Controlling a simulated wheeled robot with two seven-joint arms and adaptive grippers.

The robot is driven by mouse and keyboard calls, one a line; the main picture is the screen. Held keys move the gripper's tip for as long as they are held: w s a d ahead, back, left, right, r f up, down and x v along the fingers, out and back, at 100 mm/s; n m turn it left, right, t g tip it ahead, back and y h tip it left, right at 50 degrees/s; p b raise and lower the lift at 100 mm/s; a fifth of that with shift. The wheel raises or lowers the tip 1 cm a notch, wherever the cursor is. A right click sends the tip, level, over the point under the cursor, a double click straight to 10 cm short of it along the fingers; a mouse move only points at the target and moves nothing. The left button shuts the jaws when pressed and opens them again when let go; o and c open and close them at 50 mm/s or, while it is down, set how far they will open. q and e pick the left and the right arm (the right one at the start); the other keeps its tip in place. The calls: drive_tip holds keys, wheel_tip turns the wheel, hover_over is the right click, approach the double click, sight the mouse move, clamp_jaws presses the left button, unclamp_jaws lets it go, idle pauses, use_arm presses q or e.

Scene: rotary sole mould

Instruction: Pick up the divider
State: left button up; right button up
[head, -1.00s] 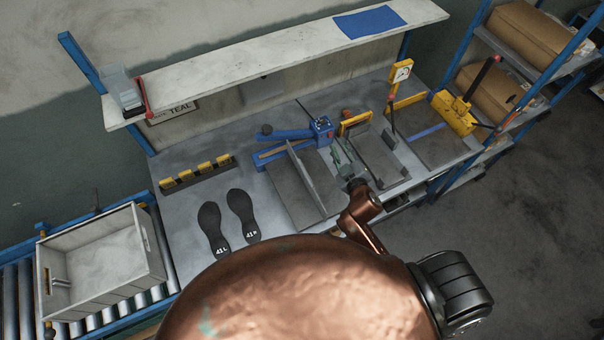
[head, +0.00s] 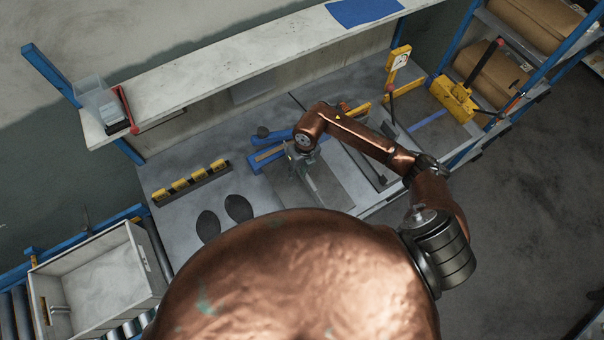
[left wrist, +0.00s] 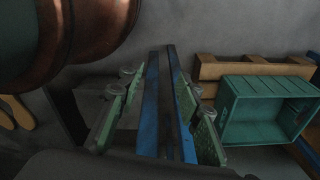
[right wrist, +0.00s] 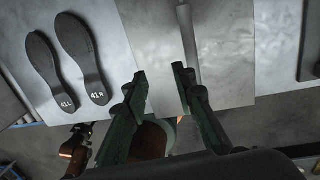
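The divider is a thin grey upright plate. In the right wrist view the divider (right wrist: 188,45) runs away from me down the middle of a flat grey plate (right wrist: 228,55). My right gripper (right wrist: 160,82) is open, its green fingertips apart near the divider's near end; I cannot tell whether they touch it. In the head view my right gripper (head: 303,156) hangs over that station and hides part of the divider (head: 319,189). My left gripper (left wrist: 158,130) shows only in the left wrist view, its fingers apart, with blue rails visible between them.
Two black soles (head: 238,208) lie left of the plate, by a rack of yellow blocks (head: 190,181). A grey bin (head: 150,262) stands at lower left. A shelf (head: 225,68) runs behind. A green crate (left wrist: 265,108) shows in the left wrist view.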

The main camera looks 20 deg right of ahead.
sight(307, 187)
drive_tip(key=shift+h, duration=0.8)
drive_tip(key=d, duration=0.1)
drive_tip(key=d+f+b, duration=0.1)
drive_tip(key=w+d+f+b, duration=0.1)
drive_tip(key=shift+d+f, duration=0.25)
wheel_tip(307, 187, down, 2)
drive_tip(key=shift+d+b, duration=0.15)
drive_tip(key=shift+b, duration=0.8)
drive_tip(key=shift+s+f+b, duration=0.1)
drive_tip(key=shift+f+b, duration=0.15)
drive_tip(key=shift+b, duration=0.05)
drive_tip(key=shift+a+f, duration=0.25)
drive_tip(key=shift+f, duration=0.45)
drive_tip(key=shift+s+d+f+p, duration=0.15)
drive_tip(key=shift+f+p, duration=0.3)
drive_tip(key=shift+f, duration=0.75)
drive_tip(key=f, duration=0.1)
drive_tip(key=f+p, duration=0.1)
drive_tip(key=f, duration=0.1)
drive_tip(key=shift+s+d+f, duration=0.15)
drive_tip(key=shift+s+f, duration=0.05)
drive_tip(key=shift+f, duration=0.5)
clamp_jaws()
